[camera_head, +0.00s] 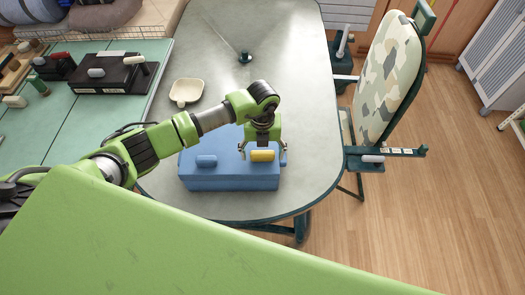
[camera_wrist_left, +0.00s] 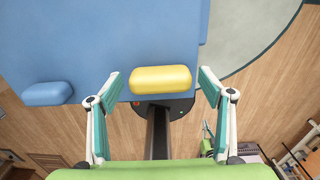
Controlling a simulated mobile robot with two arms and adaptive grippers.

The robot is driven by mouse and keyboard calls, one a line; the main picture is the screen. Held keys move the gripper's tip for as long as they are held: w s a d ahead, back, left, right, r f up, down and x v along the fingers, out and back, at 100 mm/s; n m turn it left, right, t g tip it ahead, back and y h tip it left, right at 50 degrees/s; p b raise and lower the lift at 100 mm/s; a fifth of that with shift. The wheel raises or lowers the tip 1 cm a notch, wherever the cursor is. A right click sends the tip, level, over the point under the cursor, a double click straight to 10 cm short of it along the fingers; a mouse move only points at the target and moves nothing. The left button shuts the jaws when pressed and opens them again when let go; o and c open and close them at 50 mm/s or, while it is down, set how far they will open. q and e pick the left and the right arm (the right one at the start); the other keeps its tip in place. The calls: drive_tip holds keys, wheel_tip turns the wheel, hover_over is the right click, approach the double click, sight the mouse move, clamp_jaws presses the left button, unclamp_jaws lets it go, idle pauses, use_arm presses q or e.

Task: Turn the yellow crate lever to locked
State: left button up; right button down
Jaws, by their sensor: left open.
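The blue crate (camera_head: 228,181) stands on the grey table near its front edge. The yellow lever (camera_head: 262,155) is on the right part of its top, lying left to right in the head view. It also shows in the left wrist view (camera_wrist_left: 160,79). My left gripper (camera_head: 262,152) is above the crate's right part, pointing down. In the left wrist view its open fingers (camera_wrist_left: 160,78) stand on either side of the yellow lever, with a gap at each end. A blue lever (camera_head: 206,161) lies on the left part of the crate top. My right gripper is not in view.
A cream dish (camera_head: 186,92) sits behind the crate, and a small dark knob (camera_head: 245,57) is farther back on the grey table (camera_head: 305,95). A green table with black boxes (camera_head: 105,78) is at left.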

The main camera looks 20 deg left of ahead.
use_arm(q)
drive_tip(key=shift+c, duration=1.1)
drive_tip(key=c, duration=0.9)
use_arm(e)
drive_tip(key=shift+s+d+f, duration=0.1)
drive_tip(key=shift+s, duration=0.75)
